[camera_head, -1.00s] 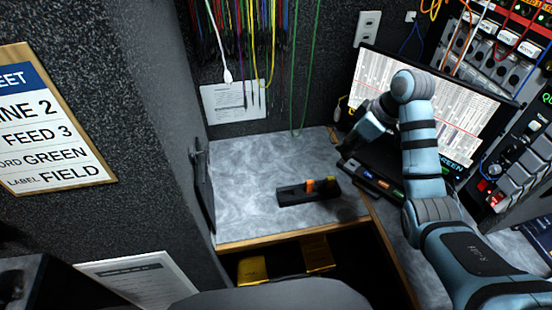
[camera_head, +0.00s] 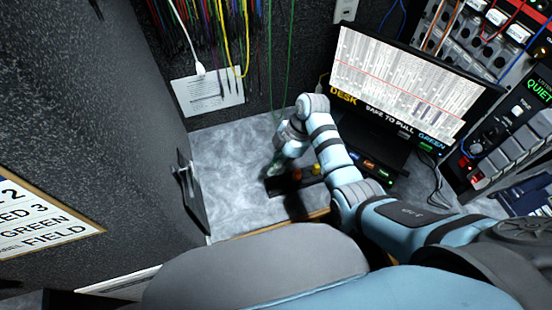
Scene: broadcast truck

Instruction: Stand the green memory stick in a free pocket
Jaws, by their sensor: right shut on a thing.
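The black pocket block (camera_head: 274,187) lies on the grey worktop. A red-orange stick (camera_head: 297,175) and a yellow stick (camera_head: 316,169) stand in it, toward its right part. My right gripper (camera_head: 279,168) is low over the block's left end, shut on the green memory stick (camera_head: 276,172). The stick is small and mostly hidden by the fingers. I cannot tell whether it is inside a pocket or just above one. My left gripper is not in view.
A monitor (camera_head: 400,90) reads "DESK SAFE TO PULL" and "GREEN". Below it a dark strip (camera_head: 352,160) has coloured pieces. Cables hang over the back wall. Grey worktop (camera_head: 225,170) is bare left of the block. A dark upright panel (camera_head: 193,195) bounds the left side.

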